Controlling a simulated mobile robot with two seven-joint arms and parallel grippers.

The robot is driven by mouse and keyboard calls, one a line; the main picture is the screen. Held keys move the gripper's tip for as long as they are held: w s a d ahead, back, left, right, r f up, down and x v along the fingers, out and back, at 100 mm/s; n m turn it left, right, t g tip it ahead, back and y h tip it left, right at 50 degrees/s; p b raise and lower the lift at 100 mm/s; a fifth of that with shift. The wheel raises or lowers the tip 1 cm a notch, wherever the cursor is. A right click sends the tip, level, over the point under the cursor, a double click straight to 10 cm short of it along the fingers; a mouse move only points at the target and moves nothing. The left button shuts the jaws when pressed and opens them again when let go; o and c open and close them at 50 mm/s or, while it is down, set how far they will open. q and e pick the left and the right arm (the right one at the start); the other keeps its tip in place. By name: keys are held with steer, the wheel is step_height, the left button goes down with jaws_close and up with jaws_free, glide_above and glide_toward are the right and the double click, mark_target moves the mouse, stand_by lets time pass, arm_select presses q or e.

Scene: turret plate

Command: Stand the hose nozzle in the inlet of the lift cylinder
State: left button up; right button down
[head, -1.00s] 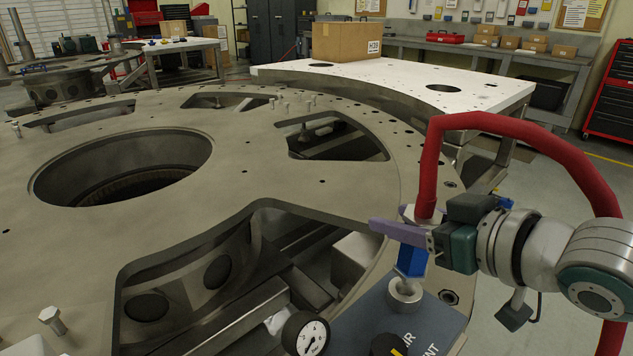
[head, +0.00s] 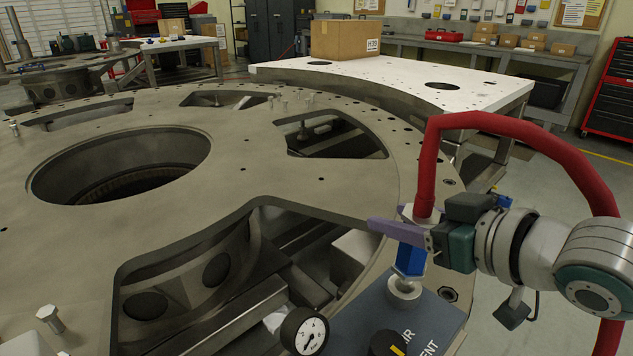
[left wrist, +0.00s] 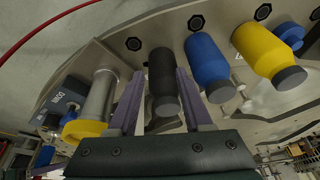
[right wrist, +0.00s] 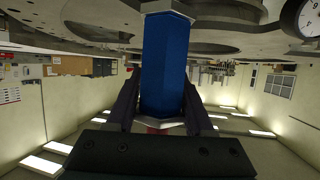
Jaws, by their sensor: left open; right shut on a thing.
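The hose nozzle (head: 411,260) has a blue body with pale metal ends, and a red hose (head: 425,175) rises from its top. My right gripper (head: 402,231) is shut on the nozzle and holds it roughly upright. It is directly over the silver inlet (head: 404,289) on the dark blue-grey block; I cannot tell whether the lower end touches the inlet. In the right wrist view the nozzle (right wrist: 165,65) stands between the fingers. My left gripper (left wrist: 158,75) shows only in the left wrist view. It is open, with a black cylindrical thing (left wrist: 163,78) between or beyond its fingers.
A pressure gauge (head: 304,332) and a black knob (head: 387,344) are close to the inlet. The large turret plate (head: 260,165) has wide openings and upright bolts. Blue (left wrist: 208,62) and yellow (left wrist: 265,52) bottle-like things show in the left wrist view. A white table (head: 400,85) stands behind.

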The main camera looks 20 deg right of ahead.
steer(key=shift+f+b, duration=1.25)
steer(key=shift+f, duration=0.45)
stand_by(1.0)
steer(key=shift+c, duration=1)
jaws_free()
steer(key=p+v, duration=0.2)
steer(key=v, duration=0.8)
steer(key=s+a+g+h+p, duration=0.1)
steer(key=s+a+g+p, duration=0.1)
steer(key=s+a+g, duration=0.4)
steer(key=s+a+g+h+p, duration=0.1)
steer(key=s+g+p, duration=0.15)
steer(key=s, duration=0.45)
step_height(320, 180, up, 38)
steer(key=s+g+p, duration=0.1)
steer(key=p, duration=3.6)
steer(key=shift+s+a, duration=0.2)
steer(key=shift+s, duration=0.1)
